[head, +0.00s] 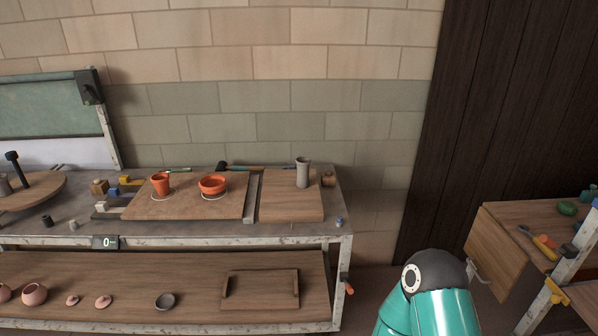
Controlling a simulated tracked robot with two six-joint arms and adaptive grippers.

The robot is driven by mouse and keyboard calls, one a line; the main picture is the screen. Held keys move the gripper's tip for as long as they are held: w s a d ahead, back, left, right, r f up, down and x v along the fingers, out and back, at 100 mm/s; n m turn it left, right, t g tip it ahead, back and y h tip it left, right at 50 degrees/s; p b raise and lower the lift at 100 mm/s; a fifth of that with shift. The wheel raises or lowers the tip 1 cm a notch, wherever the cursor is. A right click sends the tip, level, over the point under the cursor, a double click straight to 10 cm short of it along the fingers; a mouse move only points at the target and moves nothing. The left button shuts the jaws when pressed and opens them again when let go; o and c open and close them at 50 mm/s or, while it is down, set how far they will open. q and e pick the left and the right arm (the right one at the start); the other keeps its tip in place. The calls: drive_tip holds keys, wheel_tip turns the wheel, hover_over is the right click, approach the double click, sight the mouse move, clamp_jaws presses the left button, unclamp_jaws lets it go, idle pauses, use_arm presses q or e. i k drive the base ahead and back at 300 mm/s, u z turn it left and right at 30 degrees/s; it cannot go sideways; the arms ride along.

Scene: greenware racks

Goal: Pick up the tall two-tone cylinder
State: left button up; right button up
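A tall grey cylinder (302,174) stands upright on the right wooden board (278,207) on the workbench. It looks slightly flared at the top; its two tones are hard to make out at this size. It is the only tall cylindrical piece on that board. Neither of my grippers is in view. Only a teal and dark link of my own arm shows at the bottom right, well in front of the bench.
A terracotta pot (161,184) and a terracotta bowl (213,185) stand on the left board (180,207). A small brown pot (328,179) is close right of the cylinder. The lower shelf (200,312) holds small pots. A wooden cabinet (490,243) stands at right.

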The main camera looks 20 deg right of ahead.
sight(303, 163)
drive_tip(key=i, duration=0.85)
drive_tip(key=z, duration=0.05)
